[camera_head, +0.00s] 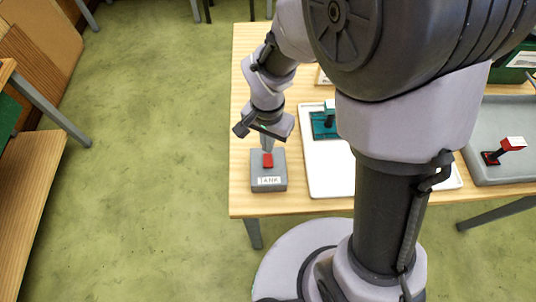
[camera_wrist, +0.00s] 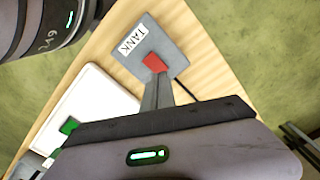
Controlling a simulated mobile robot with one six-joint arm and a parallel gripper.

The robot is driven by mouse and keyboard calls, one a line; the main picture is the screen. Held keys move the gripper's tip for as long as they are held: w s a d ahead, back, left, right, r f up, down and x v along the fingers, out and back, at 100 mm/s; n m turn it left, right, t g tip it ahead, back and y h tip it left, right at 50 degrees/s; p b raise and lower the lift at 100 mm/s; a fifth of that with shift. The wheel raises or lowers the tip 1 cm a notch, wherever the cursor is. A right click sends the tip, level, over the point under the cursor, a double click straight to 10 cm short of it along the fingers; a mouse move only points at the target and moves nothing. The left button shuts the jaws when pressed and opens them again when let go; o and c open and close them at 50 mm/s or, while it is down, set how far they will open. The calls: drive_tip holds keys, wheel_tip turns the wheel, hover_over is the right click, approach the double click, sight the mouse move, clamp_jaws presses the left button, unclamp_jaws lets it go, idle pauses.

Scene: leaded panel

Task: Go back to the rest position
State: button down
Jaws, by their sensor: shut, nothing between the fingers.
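My gripper (camera_head: 267,148) is shut and empty, pointing down just over a grey box (camera_head: 269,183) labelled "TANK" with a red button (camera_head: 267,161) on top. The box stands near the left front corner of the wooden table. In the wrist view, the shut fingertips (camera_wrist: 153,82) end at the lower edge of the red button (camera_wrist: 155,63). I cannot tell whether they touch it. The grey box and its label also show in the wrist view (camera_wrist: 172,54).
A white board (camera_head: 322,180) with a teal piece (camera_head: 321,124) lies right of the box, partly hidden by my arm. A grey tray (camera_head: 511,171) holds a red-and-black handled item (camera_head: 511,144) at the right. A green box (camera_head: 522,58) stands behind it. Open green floor (camera_head: 150,150) lies left.

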wheel_tip(320, 180, up, 3)
drive_tip(key=shift+r+p, duration=0.15)
drive_tip(key=shift+p, duration=0.85)
